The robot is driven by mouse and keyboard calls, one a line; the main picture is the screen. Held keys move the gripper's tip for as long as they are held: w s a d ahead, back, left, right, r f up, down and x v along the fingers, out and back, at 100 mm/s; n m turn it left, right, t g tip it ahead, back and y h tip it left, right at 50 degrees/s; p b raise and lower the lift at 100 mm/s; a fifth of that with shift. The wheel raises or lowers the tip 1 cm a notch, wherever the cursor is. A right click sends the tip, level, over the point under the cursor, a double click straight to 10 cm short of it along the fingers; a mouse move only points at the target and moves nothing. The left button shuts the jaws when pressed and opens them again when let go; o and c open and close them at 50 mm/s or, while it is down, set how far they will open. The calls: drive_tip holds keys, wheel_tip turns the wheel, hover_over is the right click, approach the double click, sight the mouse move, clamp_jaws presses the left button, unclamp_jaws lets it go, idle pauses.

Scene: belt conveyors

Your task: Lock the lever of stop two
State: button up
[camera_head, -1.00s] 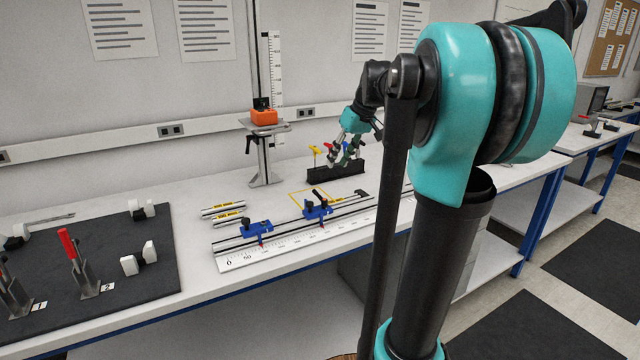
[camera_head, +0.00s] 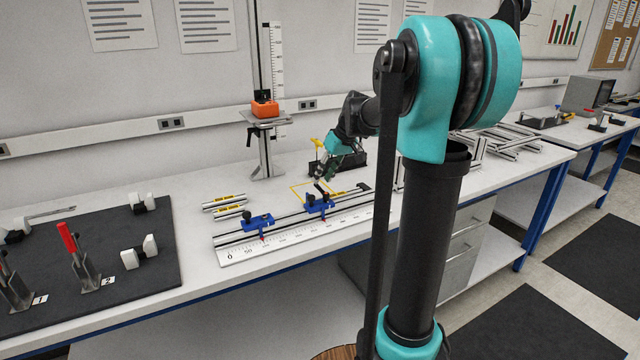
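Two blue stops sit on the aluminium rail (camera_head: 290,222) behind a white ruler: a left one (camera_head: 258,222) and a right one (camera_head: 319,205). Each has a dark lever or knob on top and a red pointer at its front. The right stop's dark lever (camera_head: 318,187) is tilted. My gripper (camera_head: 320,179) is just above and behind the right stop, its fingertips close to that lever. I cannot tell whether they touch, or whether the fingers are open or shut. Which stop is number two is not readable on the stops.
A black block (camera_head: 352,163) with a yellow-handled tool stands behind my gripper. An orange block (camera_head: 265,109) sits on a stand at the back. Red-handled clamps marked 1 (camera_head: 12,287) and 2 (camera_head: 84,265) stand on the dark mat (camera_head: 150,285) at left.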

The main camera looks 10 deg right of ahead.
sight(321, 192)
drive_tip(key=shift+x, duration=1.75)
drive_tip(key=shift+c, duration=0.6)
clamp_jaws()
